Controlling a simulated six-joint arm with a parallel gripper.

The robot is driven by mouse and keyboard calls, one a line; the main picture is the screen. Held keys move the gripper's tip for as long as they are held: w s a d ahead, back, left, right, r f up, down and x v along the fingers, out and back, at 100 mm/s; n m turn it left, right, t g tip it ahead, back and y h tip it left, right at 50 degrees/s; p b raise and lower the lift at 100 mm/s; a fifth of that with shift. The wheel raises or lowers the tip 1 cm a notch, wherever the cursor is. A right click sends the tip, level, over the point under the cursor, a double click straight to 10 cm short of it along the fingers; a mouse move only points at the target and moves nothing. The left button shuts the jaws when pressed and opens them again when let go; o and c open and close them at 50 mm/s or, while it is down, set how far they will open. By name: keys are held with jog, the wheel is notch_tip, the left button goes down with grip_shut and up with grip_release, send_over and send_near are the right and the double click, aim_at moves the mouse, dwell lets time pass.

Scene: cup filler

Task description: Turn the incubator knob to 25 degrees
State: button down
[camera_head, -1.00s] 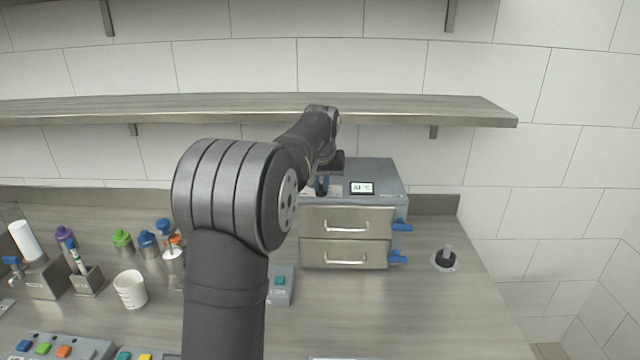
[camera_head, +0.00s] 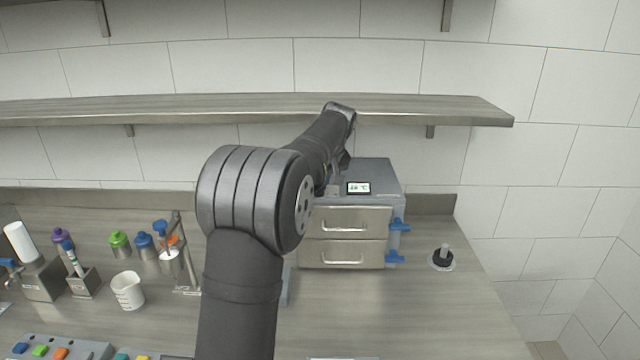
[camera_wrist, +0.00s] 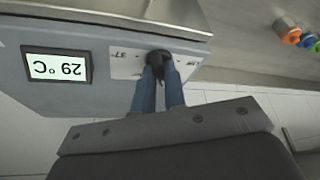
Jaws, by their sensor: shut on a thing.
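The incubator (camera_head: 385,178) is a grey box with two steel drawers, standing at the back of the counter. Its small display (camera_head: 358,188) is lit on the top panel. In the wrist view the display (camera_wrist: 57,67) is upside down and appears to read 29 °C. The black knob (camera_wrist: 157,57) sits on a pale dial plate (camera_wrist: 125,62) beside the display. My gripper (camera_wrist: 161,76) has its blue fingers closed on the knob. In the head view my arm mostly hides the fingers and knob.
A shelf (camera_head: 440,109) runs above the incubator, close to my arm. Blue latches (camera_head: 398,225) stick out at the drawers' right side. A white cup (camera_head: 128,291) and several capped bottles stand to the left. The counter at the right is mostly clear.

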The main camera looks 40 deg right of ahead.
jog(key=c, duration=1.5)
grip_release()
jog(key=v, duration=1.7)
jog(key=shift+s+r, duration=0.15)
jog(key=x, duration=1.7)
jog(key=shift+f, duration=0.2)
